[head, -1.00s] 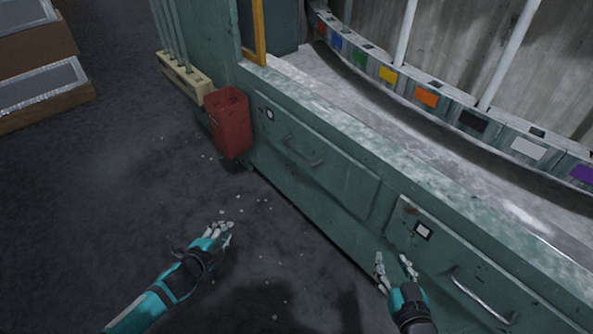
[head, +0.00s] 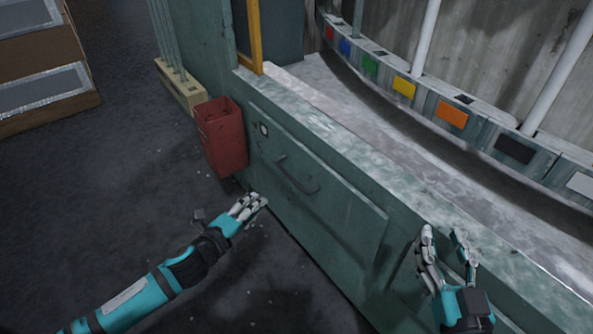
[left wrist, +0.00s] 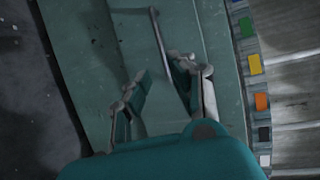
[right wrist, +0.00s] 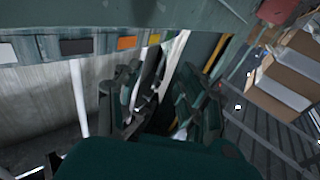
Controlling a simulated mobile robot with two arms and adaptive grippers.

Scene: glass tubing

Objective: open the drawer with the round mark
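The green drawer front (head: 340,222) is closed in the cabinet below the counter in the head view. It has a dark bar handle (head: 295,177) and a small white label (head: 264,129) with a dark mark, too small to tell its shape. My left gripper (head: 250,205) is open and empty, in front of the drawer, below and left of the handle. My right gripper (head: 446,240) is open and empty, near the counter edge at the right.
A red bin (head: 222,140) stands against the cabinet, left of the drawer. A pale wooden rack (head: 182,88) with upright tubes is behind it. The dark floor is open at the left.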

